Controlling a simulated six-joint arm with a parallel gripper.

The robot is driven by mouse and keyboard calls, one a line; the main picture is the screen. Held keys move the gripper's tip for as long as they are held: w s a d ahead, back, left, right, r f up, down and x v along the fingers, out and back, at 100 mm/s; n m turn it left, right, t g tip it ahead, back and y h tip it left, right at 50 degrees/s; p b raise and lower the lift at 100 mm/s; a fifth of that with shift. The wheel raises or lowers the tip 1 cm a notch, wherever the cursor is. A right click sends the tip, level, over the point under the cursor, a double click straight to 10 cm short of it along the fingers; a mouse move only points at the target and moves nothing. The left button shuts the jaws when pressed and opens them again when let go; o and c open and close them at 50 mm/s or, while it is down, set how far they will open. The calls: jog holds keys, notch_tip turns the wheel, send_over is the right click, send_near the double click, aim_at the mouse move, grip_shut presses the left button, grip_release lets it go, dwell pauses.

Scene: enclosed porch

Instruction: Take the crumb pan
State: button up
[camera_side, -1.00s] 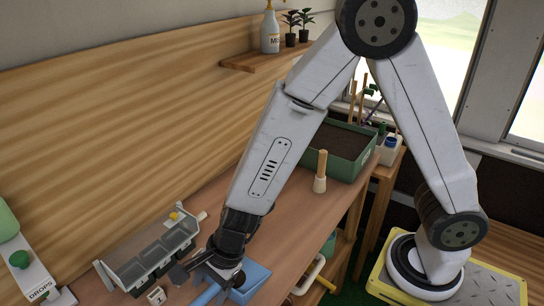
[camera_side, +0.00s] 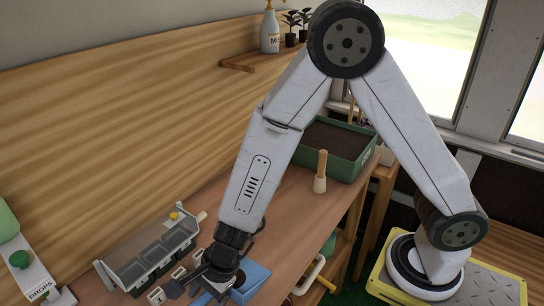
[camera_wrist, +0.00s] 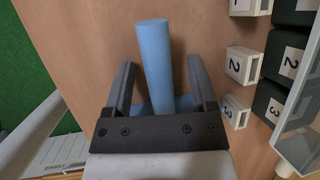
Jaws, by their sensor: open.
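The crumb pan (camera_side: 256,275) is blue and lies on the wooden bench at the bottom of the side view. My gripper hides part of it there. Its round blue handle (camera_wrist: 154,55) shows in the wrist view, running between my two dark fingers. My gripper (camera_side: 190,288) is open over the handle end, with a finger on each side; in the wrist view (camera_wrist: 162,80) there is a gap between each finger and the handle. I cannot tell how far the fingers reach down beside it.
A clear-lidded case (camera_side: 150,255) stands behind my gripper, with several small white numbered blocks (camera_wrist: 243,65) before it. A wooden dibber (camera_side: 320,172) and a green soil tray (camera_side: 335,150) stand farther along the bench. A white DROPS board (camera_side: 30,272) is at left.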

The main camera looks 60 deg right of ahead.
grip_shut()
jog(key=shift+r, duration=0.25)
dwell(0.3)
jog(key=shift+r, duration=4.75)
